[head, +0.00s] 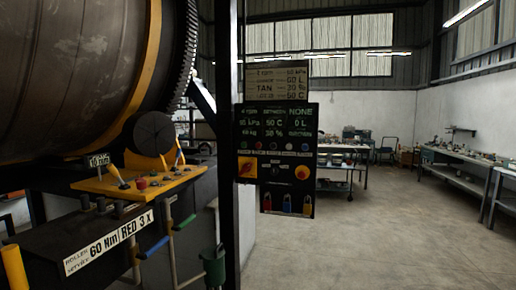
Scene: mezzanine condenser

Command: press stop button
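A dark control panel (277,187) is mounted by a black upright post near the middle of the head view. A round red button on a yellow disc (302,172) sits at its lower right and looks like a stop button. A yellow square with a red knob (247,167) is at its lower left. A row of small round buttons or lamps (288,147) runs above them. Lettering on the buttons is too small to read. Neither of my grippers is in view.
A large drum (80,70) fills the upper left. A yellow control shelf (140,181) with levers and a red knob stands below it. The black post (229,140) stands left of the panel. Workbenches (455,172) line the right. The floor (390,230) at centre right is clear.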

